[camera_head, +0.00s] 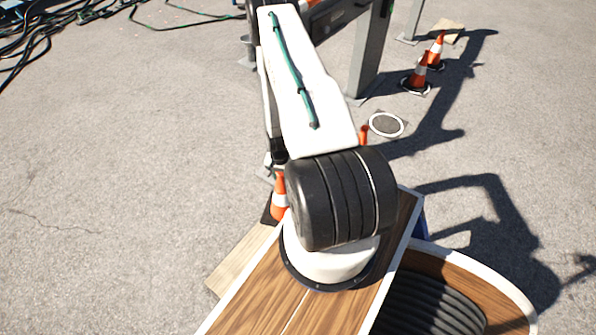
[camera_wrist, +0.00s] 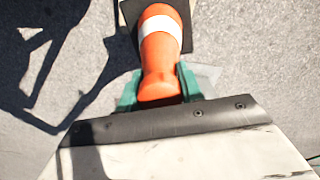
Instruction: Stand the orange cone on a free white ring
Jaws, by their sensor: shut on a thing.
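An orange cone (camera_wrist: 161,52) with a white band and a dark square base shows in the wrist view. The green fingers of my gripper (camera_wrist: 159,86) are shut around its narrow top. What looks like the same cone (camera_head: 279,199) stands left of my arm in the head view, partly hidden by it. Its base is over or on a wooden board; I cannot tell whether they touch. A white ring (camera_head: 386,124) with a grey speckled middle lies on the ground right of my arm, and nothing stands on it.
Two more cones, a nearer one (camera_head: 417,76) and a farther one (camera_head: 436,51), stand at the upper right. A grey post (camera_head: 371,55) rises near the ring. A wooden board (camera_head: 240,259) lies at lower left. Cables (camera_head: 30,38) lie at upper left. Open asphalt spreads left.

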